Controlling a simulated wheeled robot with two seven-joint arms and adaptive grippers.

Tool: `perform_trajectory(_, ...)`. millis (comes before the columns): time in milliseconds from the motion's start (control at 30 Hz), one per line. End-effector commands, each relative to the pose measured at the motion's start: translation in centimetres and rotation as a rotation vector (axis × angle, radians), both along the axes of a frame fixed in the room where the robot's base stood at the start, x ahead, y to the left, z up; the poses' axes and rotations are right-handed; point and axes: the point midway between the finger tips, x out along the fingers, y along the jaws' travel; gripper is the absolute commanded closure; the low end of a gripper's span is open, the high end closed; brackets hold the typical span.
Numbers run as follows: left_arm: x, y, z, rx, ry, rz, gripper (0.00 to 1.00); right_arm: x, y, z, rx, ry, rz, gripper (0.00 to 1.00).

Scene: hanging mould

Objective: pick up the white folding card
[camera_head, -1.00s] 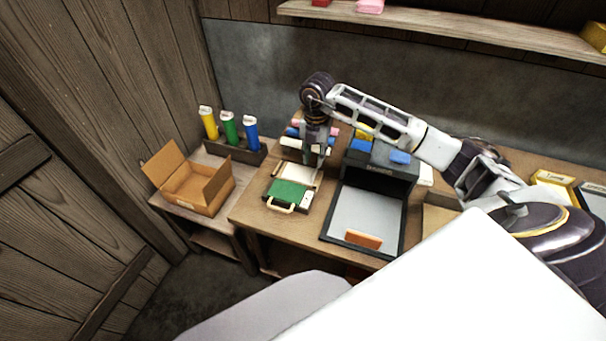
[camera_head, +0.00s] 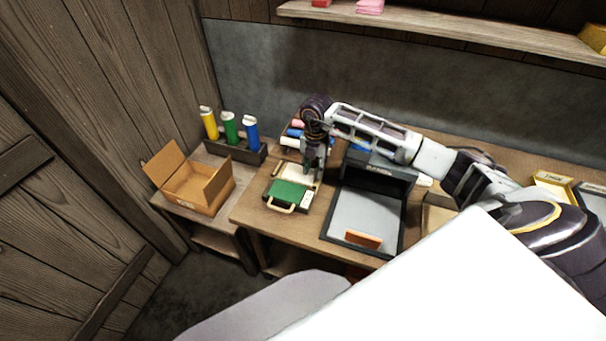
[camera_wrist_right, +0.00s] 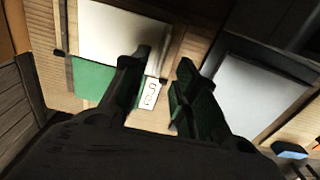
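The white folding card (camera_head: 307,199) is small and has dark marks on it. It lies at the right edge of the green panel with the pale handle (camera_head: 287,193). In the right wrist view the card (camera_wrist_right: 150,96) shows between my fingers, below their tips, with the green panel (camera_wrist_right: 92,80) to its left. My right gripper (camera_head: 313,170) points down over the right side of the pale framed board (camera_head: 290,171). In the wrist view the right gripper (camera_wrist_right: 158,68) is open, with a clear gap between its fingers and nothing held. My left gripper is not in view.
A black press-like unit with a grey plate (camera_head: 366,212) and an orange block (camera_head: 363,239) stands close on the right. An open cardboard box (camera_head: 198,187) and yellow, green and blue bottles (camera_head: 230,128) are on the left side table.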

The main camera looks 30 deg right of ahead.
Motion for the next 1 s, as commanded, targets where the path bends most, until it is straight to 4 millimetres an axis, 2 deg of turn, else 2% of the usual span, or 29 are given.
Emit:
perform_trajectory(300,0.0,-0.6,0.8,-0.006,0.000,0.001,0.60,-0.1,0.0,-3.2,0.000,0.001,0.001,0.71)
perform_trajectory(833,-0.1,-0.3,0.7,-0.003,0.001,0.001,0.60,-0.1,0.0,-3.5,0.000,0.000,0.001,0.71)
perform_trajectory(1000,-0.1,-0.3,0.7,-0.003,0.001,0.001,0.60,-0.1,0.0,-3.5,0.000,0.000,0.001,0.91)
